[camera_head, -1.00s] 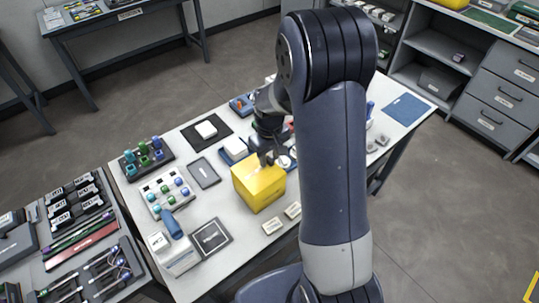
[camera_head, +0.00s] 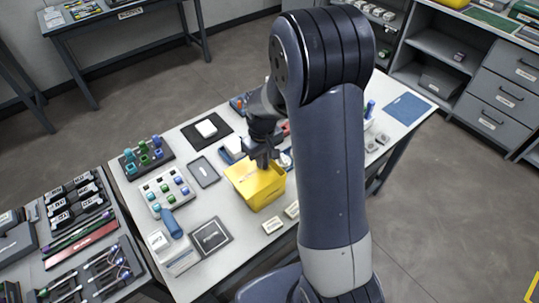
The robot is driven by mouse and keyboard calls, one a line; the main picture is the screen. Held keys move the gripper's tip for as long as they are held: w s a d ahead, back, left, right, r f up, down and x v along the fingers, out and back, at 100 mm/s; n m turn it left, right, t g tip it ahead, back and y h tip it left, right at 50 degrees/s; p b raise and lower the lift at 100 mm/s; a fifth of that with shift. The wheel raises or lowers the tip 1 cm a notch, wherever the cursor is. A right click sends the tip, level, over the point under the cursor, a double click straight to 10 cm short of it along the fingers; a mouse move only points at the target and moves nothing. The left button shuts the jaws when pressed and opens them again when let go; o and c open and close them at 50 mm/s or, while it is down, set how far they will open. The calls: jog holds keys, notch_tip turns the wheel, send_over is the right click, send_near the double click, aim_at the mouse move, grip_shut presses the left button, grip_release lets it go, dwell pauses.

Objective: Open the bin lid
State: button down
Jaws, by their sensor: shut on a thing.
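The yellow bin (camera_head: 264,197) stands on the white worktable in the head view. Its yellow lid (camera_head: 246,182) sits slightly askew, shifted to the left of the bin body, with a darker strip of the bin showing at the right. My gripper (camera_head: 264,164) is over the back part of the lid, pointing down, and is shut on the lid. The fingertips are small and dark, and exactly where they hold the lid is hard to see.
A black-framed pad (camera_head: 211,236), a dark grey plate (camera_head: 204,172) and a tray of coloured caps (camera_head: 166,189) lie left.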

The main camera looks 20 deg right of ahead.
aim_at(244, 179)
jog(key=s+a, duration=0.1)
jog(key=a, duration=0.3)
jog(key=s+a, duration=0.1)
jog(key=a, duration=0.1)
jog(key=shift+s+a+b, duration=0.3)
jog(key=shift+s+b, duration=0.05)
jog(key=shift+b, duration=0.05)
jog(key=c, duration=1.4)
grip_release()
jog(key=shift+r, duration=0.1)
notch_tip(244, 179, up, 11)
jog(key=shift+b, duration=0.4)
jog(key=shift+f, duration=0.25)
